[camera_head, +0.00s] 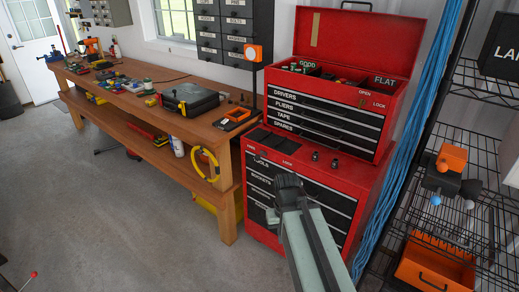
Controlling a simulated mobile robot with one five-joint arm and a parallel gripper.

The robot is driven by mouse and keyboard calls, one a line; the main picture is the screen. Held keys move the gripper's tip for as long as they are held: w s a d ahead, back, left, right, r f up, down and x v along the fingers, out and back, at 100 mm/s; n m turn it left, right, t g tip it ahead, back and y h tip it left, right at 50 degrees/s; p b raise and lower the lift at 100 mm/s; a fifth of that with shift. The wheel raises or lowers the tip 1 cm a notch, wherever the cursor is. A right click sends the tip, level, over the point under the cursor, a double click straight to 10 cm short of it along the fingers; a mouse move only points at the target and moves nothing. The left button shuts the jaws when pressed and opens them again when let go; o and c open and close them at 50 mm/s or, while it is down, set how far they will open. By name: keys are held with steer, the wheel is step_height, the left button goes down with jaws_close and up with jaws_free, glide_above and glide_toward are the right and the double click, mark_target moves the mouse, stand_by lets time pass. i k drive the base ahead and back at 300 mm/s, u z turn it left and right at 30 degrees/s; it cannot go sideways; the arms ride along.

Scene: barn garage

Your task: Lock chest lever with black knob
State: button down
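The red tool chest (395,112) stands with its lid (360,40) raised, on top of a red lower cabinet (370,180). The words OPEN and LOCK show at the right end of the chest's front, with a small dark spot (362,101) between them. Another small dark part (263,154) sits between two labels at the cabinet's upper left. Both are too small to make out as a lever with a black knob. My gripper (288,182) is in front of the cabinet's upper drawers, below the chest, and hides part of them. Its fingers are not clear.
A wooden workbench (228,130) with tools runs along the wall at left. Blue cables (425,120) hang right of the chest. A black wire shelf (460,215) with orange items stands at far right.

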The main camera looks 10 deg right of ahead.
mark_target(257, 157)
steer(key=u, duration=0.05)
steer(key=i, duration=0.15)
steer(key=u, duration=2.75)
steer(key=k, duration=1)
steer(key=z, duration=1.2)
steer(key=i, duration=1.05)
